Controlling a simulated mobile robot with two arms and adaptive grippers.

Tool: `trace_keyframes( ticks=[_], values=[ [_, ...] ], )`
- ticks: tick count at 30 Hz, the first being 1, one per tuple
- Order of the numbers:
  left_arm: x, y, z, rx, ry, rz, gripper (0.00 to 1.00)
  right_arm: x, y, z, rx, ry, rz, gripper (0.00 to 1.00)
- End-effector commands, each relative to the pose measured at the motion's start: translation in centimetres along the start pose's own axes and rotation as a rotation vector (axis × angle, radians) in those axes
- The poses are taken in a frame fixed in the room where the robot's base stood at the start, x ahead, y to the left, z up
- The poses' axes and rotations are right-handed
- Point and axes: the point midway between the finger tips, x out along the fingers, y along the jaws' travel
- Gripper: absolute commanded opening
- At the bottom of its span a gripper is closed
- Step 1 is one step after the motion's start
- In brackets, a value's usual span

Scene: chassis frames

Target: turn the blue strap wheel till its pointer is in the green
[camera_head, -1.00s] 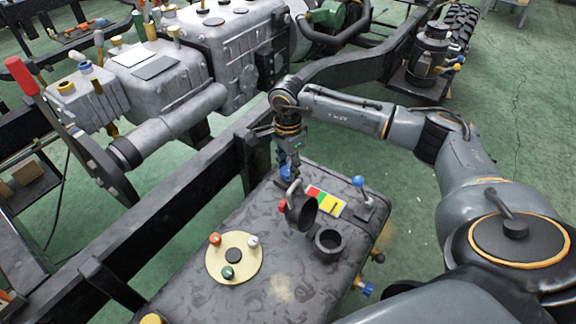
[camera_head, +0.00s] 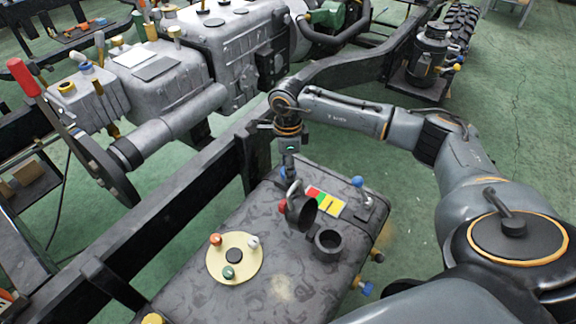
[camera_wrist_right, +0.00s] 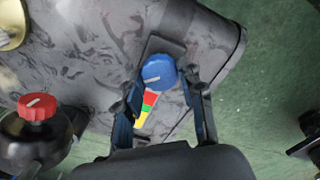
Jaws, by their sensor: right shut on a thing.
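The blue strap wheel (camera_wrist_right: 158,70) shows in the right wrist view, with a short white pointer line on its face. The line runs to the left, slightly down. The coloured scale (camera_wrist_right: 147,108), red, green and yellow, lies below the wheel in that view; the line does not point at its green patch. My right gripper (camera_wrist_right: 165,90) is shut on the wheel, one finger on each side. In the head view my right gripper (camera_head: 289,178) points down at the tank top and mostly hides the wheel; the scale (camera_head: 326,202) is beside it. My left gripper is not in view.
The dark tank (camera_head: 200,297) carries an open filler neck (camera_head: 329,241) with a raised lid (camera_head: 300,213), a blue-ball lever (camera_head: 361,190) and a cream disc (camera_head: 217,262) with coloured knobs. A red knob (camera_wrist_right: 37,107) shows in the wrist view. A black frame rail (camera_head: 150,223) runs alongside.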

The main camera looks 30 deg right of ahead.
Motion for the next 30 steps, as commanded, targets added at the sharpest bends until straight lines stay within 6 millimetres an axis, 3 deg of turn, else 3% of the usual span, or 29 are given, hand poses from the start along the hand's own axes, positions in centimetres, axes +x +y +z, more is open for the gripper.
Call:
trace_keyframes(
  ticks=[22, 23, 24, 26, 30],
  values=[
    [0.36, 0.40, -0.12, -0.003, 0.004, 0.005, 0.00, -0.07, -0.09, -0.04, 0.105, 0.000, -0.002, 0.07],
    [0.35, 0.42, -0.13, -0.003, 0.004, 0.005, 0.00, -0.07, -0.09, -0.05, 0.105, 0.000, -0.002, 0.42],
    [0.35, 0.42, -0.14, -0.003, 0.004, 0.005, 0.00, -0.07, -0.09, -0.04, 0.105, 0.000, -0.002, 0.50],
    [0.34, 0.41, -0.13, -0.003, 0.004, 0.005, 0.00, -0.06, -0.08, -0.04, 0.104, 0.000, -0.002, 0.61],
    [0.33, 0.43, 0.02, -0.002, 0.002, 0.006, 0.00, -0.04, -0.05, -0.03, 0.104, 0.000, -0.001, 0.61]
  ],
)
